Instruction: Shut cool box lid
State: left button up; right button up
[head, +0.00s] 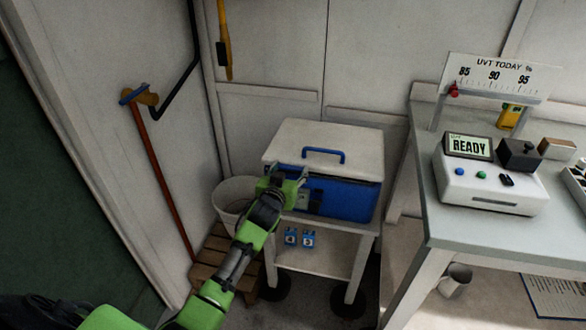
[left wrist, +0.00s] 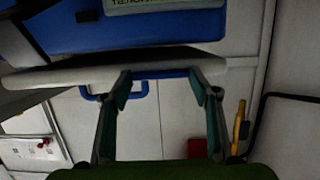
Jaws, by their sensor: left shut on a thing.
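The cool box has a blue body (head: 345,200) and a white lid (head: 350,138) with a blue handle (head: 323,152) on top. The lid lies over the body, nearly level; a dark line runs under its front edge. My left gripper (head: 289,176) is at the front left of the lid. In the left wrist view, the picture is turned over: the blue body (left wrist: 150,32) is above the lid edge (left wrist: 60,72). My left fingertips (left wrist: 160,78) are at that edge, apart, with a blue strip between them. My right gripper is not in view.
The box stands on a white stand (head: 325,242) with small blue items on its shelf. A white bin (head: 228,192) and wooden pallet (head: 215,250) are on the left. A bench (head: 445,225) with a READY device (head: 490,185) is on the right. The wall is close behind.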

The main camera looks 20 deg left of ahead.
pick_arm(q)
jog(key=shift+f, duration=0.15)
jog(key=o, duration=1.6)
jog(key=v, duration=1.2)
